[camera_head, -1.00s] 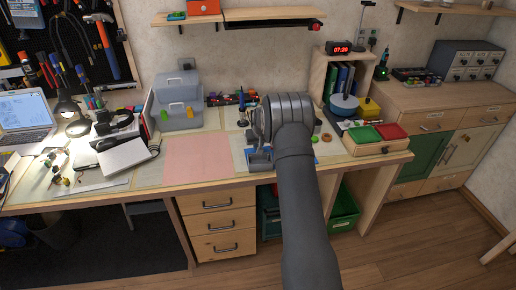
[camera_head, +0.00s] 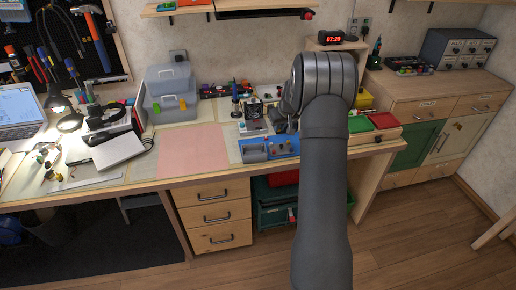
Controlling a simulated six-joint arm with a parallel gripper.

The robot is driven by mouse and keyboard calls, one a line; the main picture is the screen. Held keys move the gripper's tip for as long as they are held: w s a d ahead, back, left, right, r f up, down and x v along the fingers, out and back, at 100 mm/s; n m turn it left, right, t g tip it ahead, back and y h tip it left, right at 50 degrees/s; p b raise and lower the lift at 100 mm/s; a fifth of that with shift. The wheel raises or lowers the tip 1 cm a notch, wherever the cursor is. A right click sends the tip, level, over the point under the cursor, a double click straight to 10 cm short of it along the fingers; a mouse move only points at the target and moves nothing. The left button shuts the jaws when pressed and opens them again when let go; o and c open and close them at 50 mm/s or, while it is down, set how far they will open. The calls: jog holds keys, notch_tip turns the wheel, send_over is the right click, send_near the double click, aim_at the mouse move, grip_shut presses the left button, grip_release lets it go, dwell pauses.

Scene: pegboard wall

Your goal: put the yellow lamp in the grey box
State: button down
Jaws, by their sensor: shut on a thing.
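My gripper (camera_head: 279,119) shows only as a dark part at the lower left of my wrist, over the back of the workbench. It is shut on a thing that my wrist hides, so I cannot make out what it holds. I cannot pick out the yellow lamp anywhere.
A blue tray with grey parts (camera_head: 283,144) lies near the bench front, below my gripper. The pink mat (camera_head: 192,150) is bare. A black desk lamp (camera_head: 70,122) and a laptop (camera_head: 18,115) are at left. Red and green trays (camera_head: 384,121) are at right.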

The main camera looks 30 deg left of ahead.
jog(key=s+d+n+g, duration=0.1)
jog(key=d+n, duration=0.1)
jog(key=n, duration=0.1)
jog(key=n+g, duration=0.5)
jog(key=n, duration=0.7)
send_over(257, 150)
jog(key=s+d, duration=0.2)
jog(key=s, duration=0.1)
notch_tip(257, 150, down, 6)
jog(key=shift+w+a+f, duration=0.1)
jog(key=shift+w, duration=0.05)
jog(key=shift+a+f, duration=0.1)
jog(key=shift+f, duration=1.85)
jog(key=shift+h, duration=0.3)
jog(key=shift+f, duration=0.2)
jog(key=c, duration=1.7)
grip_release()
